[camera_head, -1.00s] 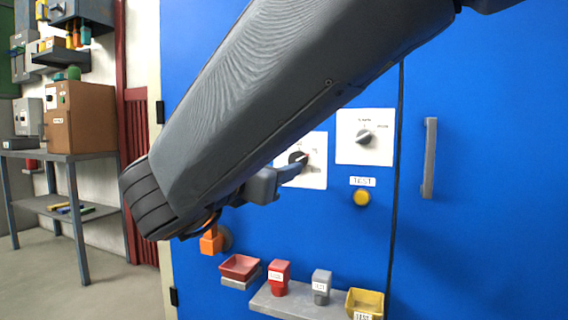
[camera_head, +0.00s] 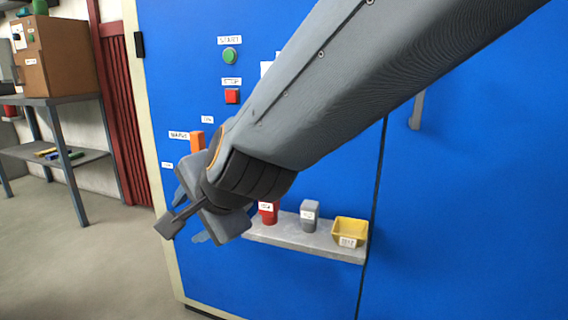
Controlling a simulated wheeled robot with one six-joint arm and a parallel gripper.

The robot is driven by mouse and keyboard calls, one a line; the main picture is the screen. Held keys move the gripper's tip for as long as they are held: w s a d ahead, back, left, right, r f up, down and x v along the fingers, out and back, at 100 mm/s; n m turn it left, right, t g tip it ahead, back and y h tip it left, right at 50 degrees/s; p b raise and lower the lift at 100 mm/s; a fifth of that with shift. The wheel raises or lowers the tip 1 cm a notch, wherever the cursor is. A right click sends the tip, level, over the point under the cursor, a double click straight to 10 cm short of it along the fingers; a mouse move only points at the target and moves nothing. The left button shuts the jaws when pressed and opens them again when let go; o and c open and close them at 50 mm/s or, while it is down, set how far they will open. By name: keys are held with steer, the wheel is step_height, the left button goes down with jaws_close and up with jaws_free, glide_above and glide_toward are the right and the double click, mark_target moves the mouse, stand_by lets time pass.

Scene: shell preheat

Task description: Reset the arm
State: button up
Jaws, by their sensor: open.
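My arm crosses the camera_head view from the upper right down to the lower left. My gripper (camera_head: 183,228) is at its end, in front of the lower left part of the blue cabinet (camera_head: 458,215). Its fingers point down and left, open, with nothing seen between them. It is apart from the shelf items as far as I can tell. The arm hides the middle of the cabinet front, including most of the dial panels.
Green (camera_head: 230,56) and red (camera_head: 232,96) buttons and an orange handle (camera_head: 197,141) sit above left. A side table (camera_head: 62,100) stands far left; the floor there is clear.

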steer(key=s+d+f+n+g+h, duration=0.7)
steer(key=s+d+f+n, duration=0.4)
steer(key=s+d+n, duration=0.4)
steer(key=d+r+m+p, duration=0.3)
steer(key=d+r+p, duration=0.7)
steer(key=r+p, duration=0.3)
steer(key=s+d+r+m+p, duration=0.1)
steer(key=d+r+m+p, duration=0.3)
steer(key=d+r+p, duration=0.7)
steer(key=shift+s+r+p, duration=0.15)
steer(key=shift+r+p, duration=0.8)
steer(key=shift+p, duration=3.5)
